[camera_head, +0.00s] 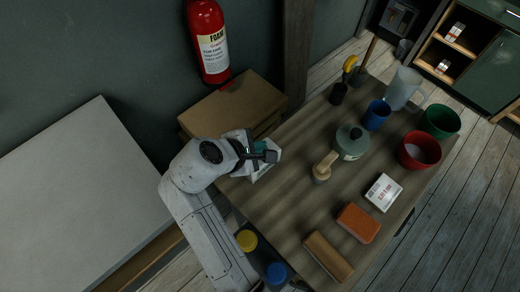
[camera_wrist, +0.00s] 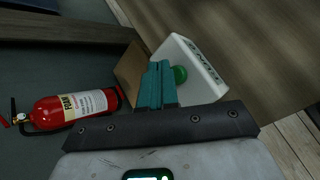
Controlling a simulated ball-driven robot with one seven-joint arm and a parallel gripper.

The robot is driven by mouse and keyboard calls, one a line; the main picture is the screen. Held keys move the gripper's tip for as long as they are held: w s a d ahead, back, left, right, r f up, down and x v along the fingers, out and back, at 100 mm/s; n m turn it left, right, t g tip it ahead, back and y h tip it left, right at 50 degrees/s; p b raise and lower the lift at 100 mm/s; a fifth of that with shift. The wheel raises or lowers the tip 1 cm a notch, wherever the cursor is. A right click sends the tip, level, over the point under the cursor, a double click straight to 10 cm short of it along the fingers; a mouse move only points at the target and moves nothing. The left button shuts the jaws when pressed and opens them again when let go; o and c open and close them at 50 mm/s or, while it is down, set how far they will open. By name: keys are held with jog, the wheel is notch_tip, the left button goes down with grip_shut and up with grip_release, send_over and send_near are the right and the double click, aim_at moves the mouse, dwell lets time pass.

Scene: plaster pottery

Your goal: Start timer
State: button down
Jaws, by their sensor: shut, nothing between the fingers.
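The timer looks like a white box with a round green button and dark lettering; it shows in the wrist view (camera_wrist: 205,78). In the head view only a pale part of it (camera_head: 263,172) shows at the table's left edge, mostly hidden by my gripper (camera_head: 266,155). My gripper is shut and empty. In the wrist view its teal fingers (camera_wrist: 158,72) lie together just left of the green button (camera_wrist: 180,75), over the timer's left side. I cannot tell whether the fingertips touch it.
The wooden table (camera_head: 300,220) holds a grey-green lidded container (camera_head: 351,142), blue cup (camera_head: 377,115), red bowl (camera_head: 419,151), white labelled box (camera_head: 383,192) and orange block (camera_head: 358,222). A cardboard box (camera_head: 235,103) stands beyond my gripper. A fire extinguisher (camera_head: 209,40) hangs on the wall.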

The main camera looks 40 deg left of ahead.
jog(key=shift+r+p, duration=2.2)
jog(key=shift+r, duration=0.35)
jog(key=shift+s+f, duration=0.1)
